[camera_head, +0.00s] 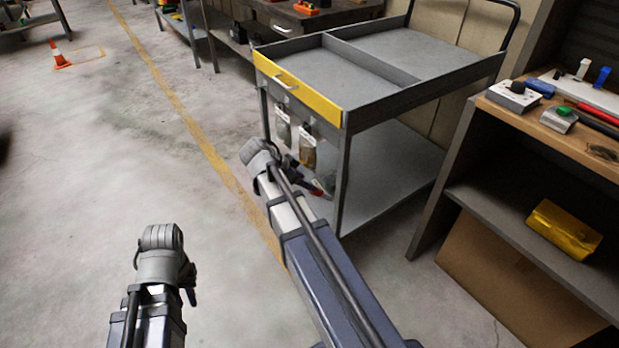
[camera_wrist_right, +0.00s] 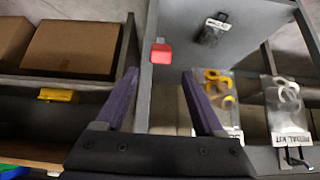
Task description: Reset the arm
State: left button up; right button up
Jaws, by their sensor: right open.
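My right arm reaches up to the cart's front, with its gripper (camera_wrist_right: 160,75) beside the hanging bags. In the right wrist view its two fingers are spread with nothing held between them. A small red piece (camera_wrist_right: 160,52) shows beyond the fingertips against the cart's grey frame. My left gripper (camera_head: 162,262) is over bare floor at the lower left, apart from everything; its fingers are too unclear to judge.
The grey cart (camera_head: 390,98) has a yellow front edge (camera_head: 300,88) and clear bags (camera_head: 308,150) hanging below it. A wooden bench (camera_head: 560,135) with tools stands at right, with a yellow packet (camera_head: 562,230) on its shelf. An orange cone (camera_head: 59,56) stands far left.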

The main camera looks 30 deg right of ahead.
jog(key=shift+a, duration=0.1)
dwell(0.4)
jog(key=s+a+f+n+y, duration=0.2)
jog(key=s+a+n, duration=0.45)
jog(key=a, duration=0.35)
jog(key=s+a+f+n+y, duration=0.1)
jog(key=s+a+n+y, duration=0.1)
jog(key=s+a+n, duration=0.5)
jog(key=s+a+f+n+y, duration=0.25)
jog(key=a+n, duration=0.55)
jog(key=a, duration=0.4)
notch_tip(320, 180, up, 29)
jog(key=p, duration=2.8)
jog(key=shift+g, duration=0.4)
